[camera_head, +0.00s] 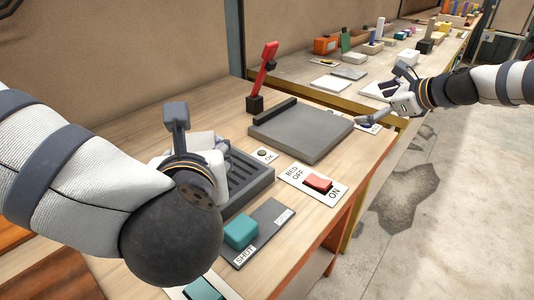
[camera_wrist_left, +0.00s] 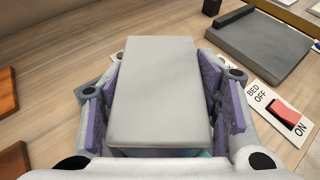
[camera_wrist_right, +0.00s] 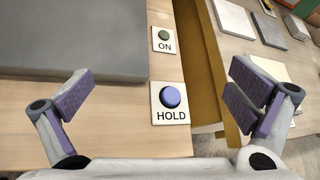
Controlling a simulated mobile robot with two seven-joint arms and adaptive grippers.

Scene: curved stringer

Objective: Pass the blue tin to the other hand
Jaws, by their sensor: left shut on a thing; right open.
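My left gripper (camera_wrist_left: 163,105) is shut on a pale grey, box-shaped thing (camera_wrist_left: 155,85); a thin bluish-green strip shows at its near lower edge. In the head view the held thing (camera_head: 208,147) is mostly hidden behind my left wrist, above a dark slotted tray. Nothing plainly shows as a blue tin; I cannot tell if the held box is it. My right gripper (camera_head: 377,104) is open and empty at the bench's far right edge. In the right wrist view its fingers (camera_wrist_right: 160,100) stand wide apart over the bench edge and a blue HOLD button (camera_wrist_right: 170,96).
A flat grey plate (camera_head: 300,133) lies mid-bench, with a red-handled lever (camera_head: 264,72) behind it. A red BED switch (camera_head: 318,183), a teal block (camera_head: 240,232) on a dark SHUT plate and the slotted tray (camera_head: 250,178) are in front. A second bench (camera_head: 290,68) holds several small objects.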

